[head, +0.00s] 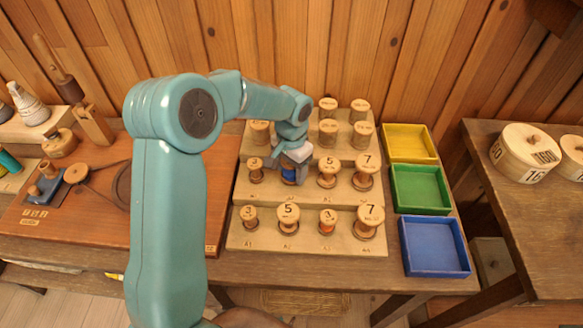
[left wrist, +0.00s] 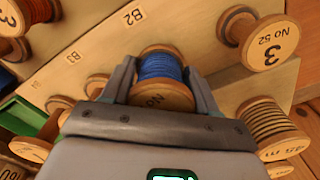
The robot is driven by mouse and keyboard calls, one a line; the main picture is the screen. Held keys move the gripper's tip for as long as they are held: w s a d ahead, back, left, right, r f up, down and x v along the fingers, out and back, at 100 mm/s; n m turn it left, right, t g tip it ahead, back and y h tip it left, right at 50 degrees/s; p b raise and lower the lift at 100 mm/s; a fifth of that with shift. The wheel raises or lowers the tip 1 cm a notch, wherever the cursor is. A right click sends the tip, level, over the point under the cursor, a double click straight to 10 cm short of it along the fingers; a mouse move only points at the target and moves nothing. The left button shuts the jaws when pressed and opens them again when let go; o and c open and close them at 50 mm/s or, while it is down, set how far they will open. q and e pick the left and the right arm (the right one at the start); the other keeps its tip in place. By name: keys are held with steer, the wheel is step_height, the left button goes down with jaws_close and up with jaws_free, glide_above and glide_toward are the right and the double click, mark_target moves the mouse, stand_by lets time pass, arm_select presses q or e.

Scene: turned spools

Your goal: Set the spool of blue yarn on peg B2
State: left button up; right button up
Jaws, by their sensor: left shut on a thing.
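My left gripper (head: 292,168) is shut on the spool of blue yarn, whose blue winding (head: 289,176) shows just under the jaws at the second place of the middle step. In the left wrist view the gripper's two fingers (left wrist: 160,78) stand on either side of the blue spool (left wrist: 160,68), with its pale wooden end towards the camera. The B2 label (left wrist: 133,17) is on the board just beyond the spool. Peg B2 itself is hidden, so I cannot tell whether the spool is around it or above it. My right gripper is not in view.
Numbered spools stand close on both sides, marked 3 (head: 255,165) and 5 (head: 328,166). More stand on the front step (head: 300,243) and back step. Yellow (head: 408,143), green (head: 420,189) and blue (head: 434,246) trays at the right are empty.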

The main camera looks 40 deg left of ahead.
arm_select(q)
steer(key=shift+f+b, duration=0.5)
steer(key=shift+f, duration=0.1)
steer(key=o, duration=0.8)
steer(key=shift+c, duration=0.2)
steer(key=shift+r, duration=0.1)
step_height(320, 180, up, 11)
steer(key=p, duration=0.8)
